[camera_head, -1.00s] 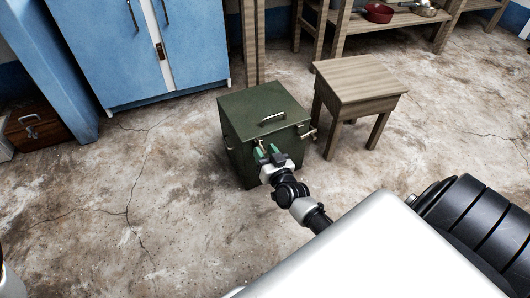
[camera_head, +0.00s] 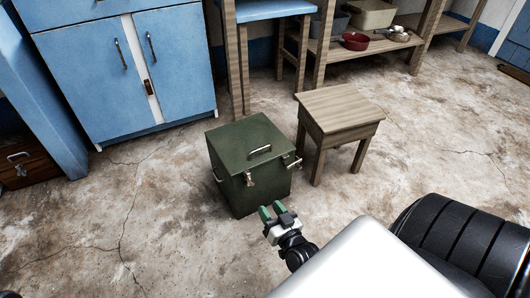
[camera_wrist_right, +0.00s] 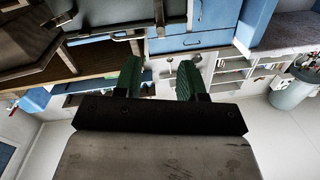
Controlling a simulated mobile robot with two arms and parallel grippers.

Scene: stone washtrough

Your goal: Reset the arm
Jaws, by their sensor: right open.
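My right gripper (camera_head: 272,213) is in the head view, just in front of the green metal box and apart from it. Its green-padded fingers are spread and empty. The right wrist view shows the same open fingers (camera_wrist_right: 160,78) with nothing between them. The green box (camera_head: 236,189) stands on the floor with its lid closed, a handle on top and latches on the front. My left gripper is not in view.
A wooden stool (camera_head: 340,112) stands right of the box. A blue cabinet (camera_head: 105,85) is at the back left, with a brown wooden chest (camera_head: 28,172) beside it. Shelving with a red bowl (camera_head: 355,41) is behind. The floor at left is clear.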

